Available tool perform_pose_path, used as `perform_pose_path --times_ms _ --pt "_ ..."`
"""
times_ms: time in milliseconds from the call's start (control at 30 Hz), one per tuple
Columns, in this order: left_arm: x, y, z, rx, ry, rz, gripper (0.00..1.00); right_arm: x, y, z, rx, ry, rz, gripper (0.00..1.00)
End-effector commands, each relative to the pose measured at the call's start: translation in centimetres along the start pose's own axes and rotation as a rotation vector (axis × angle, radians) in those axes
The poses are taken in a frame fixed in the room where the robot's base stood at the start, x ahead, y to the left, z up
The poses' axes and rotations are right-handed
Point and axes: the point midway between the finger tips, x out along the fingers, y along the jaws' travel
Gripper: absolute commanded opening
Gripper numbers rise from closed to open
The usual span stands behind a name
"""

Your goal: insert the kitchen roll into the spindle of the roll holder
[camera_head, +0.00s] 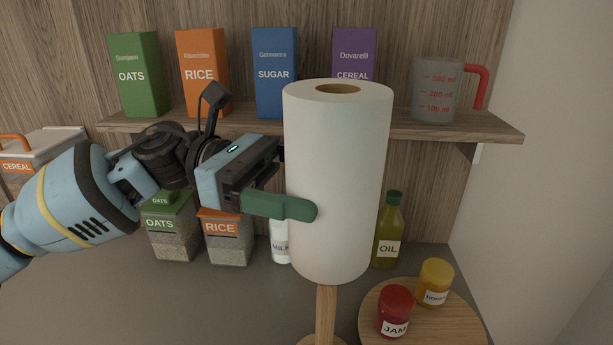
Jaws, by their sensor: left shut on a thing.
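A white kitchen roll (337,180) stands nearly upright in mid-air at the centre of the view, with its brown core hole (338,89) facing up. My left gripper (300,208) comes from the left and is shut on the roll's side. One green finger lies across the front of the roll; the other is hidden. The wooden spindle (326,312) of the roll holder shows below the roll's lower edge, and its round base (318,341) is cut by the bottom edge. The spindle's top is hidden, so I cannot tell if it is inside the core or behind the roll. My right gripper is out of view.
A shelf (500,132) behind holds several boxes and a measuring jug (438,90). Canisters (228,238), a milk bottle (280,243) and an oil bottle (388,230) stand below it. A round board (440,325) with jam (396,311) and honey (434,282) jars is right of the spindle.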

Motion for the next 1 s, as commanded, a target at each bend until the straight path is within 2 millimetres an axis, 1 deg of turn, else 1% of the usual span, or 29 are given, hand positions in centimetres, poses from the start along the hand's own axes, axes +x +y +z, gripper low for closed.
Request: perform_pose_path --times_ms 300,500,667,1000 --pt "-0.1 0.1 -2.8 -0.006 -0.003 0.001 0.60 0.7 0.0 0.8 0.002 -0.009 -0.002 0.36" --pt "0.0 0.0 -3.9 -0.003 -0.002 0.001 0.60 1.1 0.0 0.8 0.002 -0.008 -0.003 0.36" --pt "0.0 0.0 -4.2 -0.001 -0.001 0.001 0.60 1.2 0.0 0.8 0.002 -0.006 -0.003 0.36" --pt "0.0 0.0 -4.1 0.000 -0.001 0.001 0.60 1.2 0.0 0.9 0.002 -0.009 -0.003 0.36"
